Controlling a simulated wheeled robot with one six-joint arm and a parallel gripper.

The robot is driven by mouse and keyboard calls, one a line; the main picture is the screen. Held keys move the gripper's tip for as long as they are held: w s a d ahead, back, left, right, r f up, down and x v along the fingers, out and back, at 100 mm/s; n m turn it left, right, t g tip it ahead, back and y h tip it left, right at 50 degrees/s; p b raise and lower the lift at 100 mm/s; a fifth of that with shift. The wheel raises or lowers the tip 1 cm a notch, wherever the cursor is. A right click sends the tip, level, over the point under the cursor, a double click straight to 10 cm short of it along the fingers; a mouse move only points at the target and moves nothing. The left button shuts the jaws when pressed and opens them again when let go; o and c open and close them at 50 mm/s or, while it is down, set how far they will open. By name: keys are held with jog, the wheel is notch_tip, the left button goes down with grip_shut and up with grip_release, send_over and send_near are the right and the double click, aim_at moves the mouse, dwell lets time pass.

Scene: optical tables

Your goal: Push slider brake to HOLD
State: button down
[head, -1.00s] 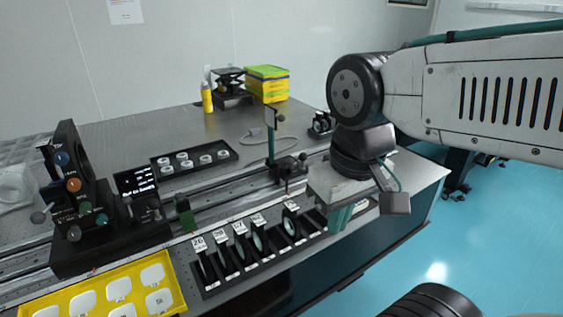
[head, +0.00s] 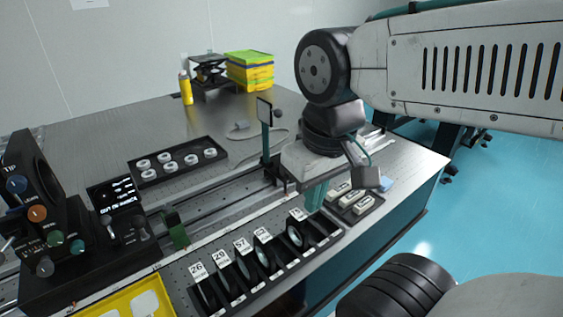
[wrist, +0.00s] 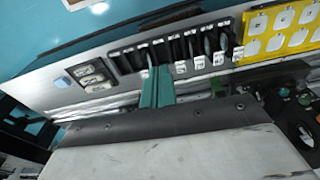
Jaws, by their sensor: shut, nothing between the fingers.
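A slider carriage (head: 272,168) with an upright teal post and a small dark plate (head: 264,110) on top sits on the rail in the head view. In the wrist view my gripper (wrist: 157,76) shows as two teal fingers side by side, over the near edge of the black lens rack. The carriage cannot be made out there.
The black rack (head: 232,292) of numbered lenses lies in front of the rail. A small tray of labelled blocks (head: 352,199) is right of my fingers. A control box (head: 60,240) with knobs, a ring tray (head: 178,164) and a yellow tray (head: 130,300) stand left.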

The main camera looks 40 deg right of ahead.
jog(key=w+d+f+n+t+h, duration=0.1)
jog(key=w+d+f+n, duration=0.1)
jog(key=w, duration=0.9)
jog(key=w+d+f+n+t+h, duration=0.1)
jog(key=w+d+f, duration=0.3)
jog(key=w, duration=0.7)
jog(key=shift+w+d+n+h, duration=0.35)
jog(key=shift+d+h, duration=0.45)
jog(key=shift+d, duration=0.4)
jog(key=shift+f, duration=0.1)
jog(key=w+d+f, duration=0.5)
jog(key=d+f, duration=0.1)
jog(key=f, duration=0.2)
jog(key=shift+f, duration=0.35)
jog(key=shift+w, duration=0.1)
